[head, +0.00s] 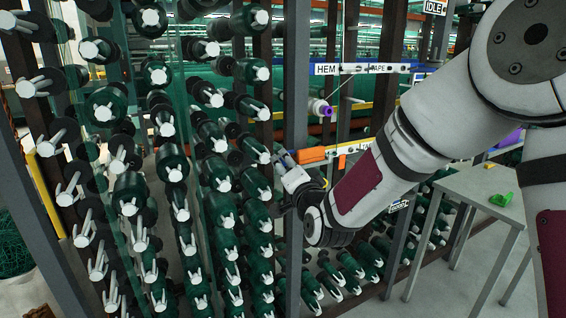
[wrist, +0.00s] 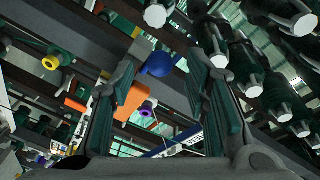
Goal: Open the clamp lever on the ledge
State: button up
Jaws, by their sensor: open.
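In the wrist view, a blue ball knob (wrist: 158,64) shows between the fingertips of my gripper (wrist: 168,57), nearer the left finger. It looks like the end of the clamp lever, but the lever's arm and pivot are not clear. An orange block (wrist: 92,103) lies left of it, partly behind the left finger. In the head view, my gripper (head: 283,165) is beside the left end of an orange ledge piece (head: 312,155). The fingers are spread apart with nothing gripped; contact with the knob cannot be told.
Racks of green spools (head: 215,150) with white ends stand close at the left. A grey upright post (head: 296,80) is right beside my gripper. A labelled rail with a purple-ended spool (head: 320,108) is above. A grey table (head: 475,190) with a green item (head: 501,199) stands right.

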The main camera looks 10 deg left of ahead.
aim_at(285, 164)
jog(key=shift+x, duration=2)
jog(key=shift+c, duration=0.4)
grip_shut()
